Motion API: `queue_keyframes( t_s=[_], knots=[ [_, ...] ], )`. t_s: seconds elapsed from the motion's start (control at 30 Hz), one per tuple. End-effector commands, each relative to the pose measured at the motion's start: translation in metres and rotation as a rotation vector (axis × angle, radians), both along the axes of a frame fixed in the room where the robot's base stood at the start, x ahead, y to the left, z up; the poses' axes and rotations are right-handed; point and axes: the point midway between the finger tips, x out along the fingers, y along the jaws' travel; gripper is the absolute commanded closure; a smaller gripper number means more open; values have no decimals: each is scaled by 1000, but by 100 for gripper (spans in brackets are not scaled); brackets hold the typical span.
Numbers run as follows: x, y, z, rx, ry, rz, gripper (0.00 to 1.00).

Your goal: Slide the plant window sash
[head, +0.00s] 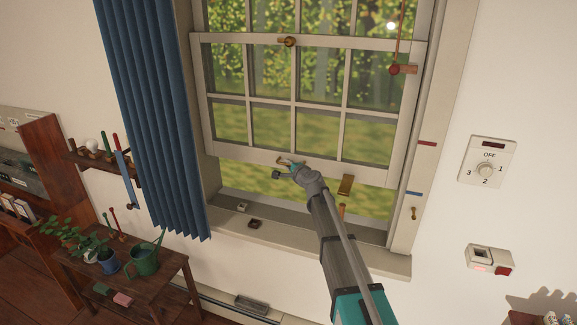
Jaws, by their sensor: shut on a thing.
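The window sash (304,160) is a pale framed lower pane with several small panes. Its bottom rail stands above the sill (300,233), and a gap with green outdoors shows beneath it. My gripper (287,167) is at the bottom rail, left of its middle, shut on a small brass sash lift (284,161). The fingertips are small and partly hidden by the wrist. A second brass piece (346,185) hangs on the rail to the right. A brass latch (287,41) sits on the rail higher up.
A blue curtain (150,110) hangs left of the window. A wooden bench (125,275) with potted plants and a green watering can (143,258) stands at lower left. A dial (487,165) and a switch box (489,260) are on the right wall. Small blocks (254,224) lie on the sill.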

Motion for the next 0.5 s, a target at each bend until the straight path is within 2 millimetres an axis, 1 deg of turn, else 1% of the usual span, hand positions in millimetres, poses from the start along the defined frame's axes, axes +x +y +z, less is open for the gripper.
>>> queue_keyframes(
  t_s=[0.03,0.5],
  knots=[
    [0,0,-9,1,0,0,100],
    [0,0,-47,1,0,0,100]
  ],
)
